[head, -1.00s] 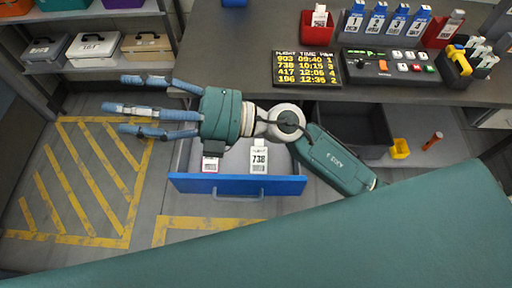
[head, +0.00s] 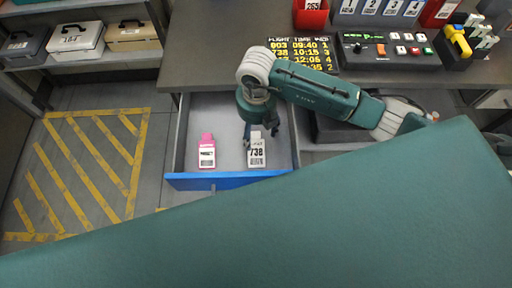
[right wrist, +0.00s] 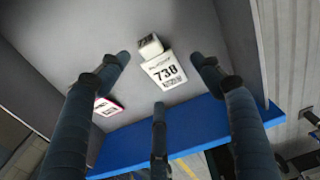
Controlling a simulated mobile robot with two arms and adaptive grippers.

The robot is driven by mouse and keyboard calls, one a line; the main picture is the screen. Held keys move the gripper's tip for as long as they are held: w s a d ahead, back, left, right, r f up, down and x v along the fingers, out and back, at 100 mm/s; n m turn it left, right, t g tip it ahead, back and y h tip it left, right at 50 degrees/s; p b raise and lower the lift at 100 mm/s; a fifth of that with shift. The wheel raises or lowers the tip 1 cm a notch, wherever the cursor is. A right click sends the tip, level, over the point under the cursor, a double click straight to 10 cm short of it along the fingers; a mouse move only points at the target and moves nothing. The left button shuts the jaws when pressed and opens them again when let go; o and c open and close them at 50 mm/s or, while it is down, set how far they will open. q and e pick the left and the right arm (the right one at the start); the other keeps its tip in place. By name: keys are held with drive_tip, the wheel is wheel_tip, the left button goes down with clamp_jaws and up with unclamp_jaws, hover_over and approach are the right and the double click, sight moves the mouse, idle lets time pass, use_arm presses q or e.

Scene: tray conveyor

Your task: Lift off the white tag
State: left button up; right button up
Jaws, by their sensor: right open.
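The white tag (head: 256,152), printed 738, lies in the open drawer with the blue front (head: 215,181). It also shows in the right wrist view (right wrist: 163,70), with a small pale block-like end at its top. My right gripper (head: 262,135) is over the drawer, just above the tag. In the right wrist view its fingers (right wrist: 158,90) are spread around the tag, open and empty. A pink tag (head: 207,152) lies to the left in the same drawer; in the wrist view one finger partly hides it. My left gripper is not in view.
The drawer's walls and blue front edge surround the tags closely. Shelves with cases (head: 75,38) stand at the left.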

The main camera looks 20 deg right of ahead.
sight(256, 142)
drive_tip(key=shift+w+f+p, duration=0.2)
drive_tip(key=shift+f+p, duration=0.45)
drive_tip(key=shift+f, duration=2.4)
drive_tip(key=c, duration=1.2)
